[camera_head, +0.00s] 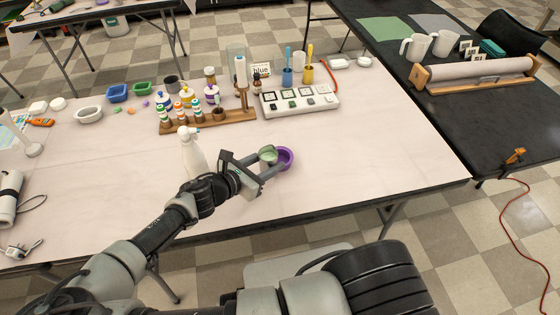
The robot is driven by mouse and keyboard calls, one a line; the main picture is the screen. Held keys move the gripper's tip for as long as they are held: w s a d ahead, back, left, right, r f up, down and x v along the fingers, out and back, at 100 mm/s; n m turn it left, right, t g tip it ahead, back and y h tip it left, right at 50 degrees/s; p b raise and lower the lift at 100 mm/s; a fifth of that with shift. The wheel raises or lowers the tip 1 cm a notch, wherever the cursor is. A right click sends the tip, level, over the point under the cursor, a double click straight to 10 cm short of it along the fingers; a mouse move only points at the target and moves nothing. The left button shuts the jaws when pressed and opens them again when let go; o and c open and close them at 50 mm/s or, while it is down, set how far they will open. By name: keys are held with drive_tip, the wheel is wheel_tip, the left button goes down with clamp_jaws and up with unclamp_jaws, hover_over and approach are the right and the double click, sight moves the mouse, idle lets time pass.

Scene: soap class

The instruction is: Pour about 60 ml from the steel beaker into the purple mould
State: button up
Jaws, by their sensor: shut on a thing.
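My gripper (268,163) reaches over the front middle of the white table. It is shut on the steel beaker (266,152), a small grey cup with something pale green showing at its top. The beaker is close beside the left of the purple mould (289,154), a round purple bowl on the table, and overlaps its left side in the picture. The beaker looks tilted toward the mould, but it is too small to tell how far. I cannot tell whether liquid is flowing. The mould's inside is partly hidden by the beaker and a finger.
A white spray bottle (192,152) stands left of my gripper. Behind are a wooden rack (215,125) of small bottles and a white panel (300,101) with several squares. The table (370,150) is clear right of the mould. A black table (470,120) adjoins at the right.

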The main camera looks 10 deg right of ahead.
drive_tip(key=s+f, duration=0.1)
drive_tip(key=s+a+f+m+g, duration=0.1)
drive_tip(key=shift+s+a+f+h+b, duration=0.1)
drive_tip(key=shift+s+a+h+b, duration=0.05)
drive_tip(key=shift+s+h+b, duration=0.2)
drive_tip(key=shift+s+f+g, duration=0.3)
drive_tip(key=shift+f, duration=0.1)
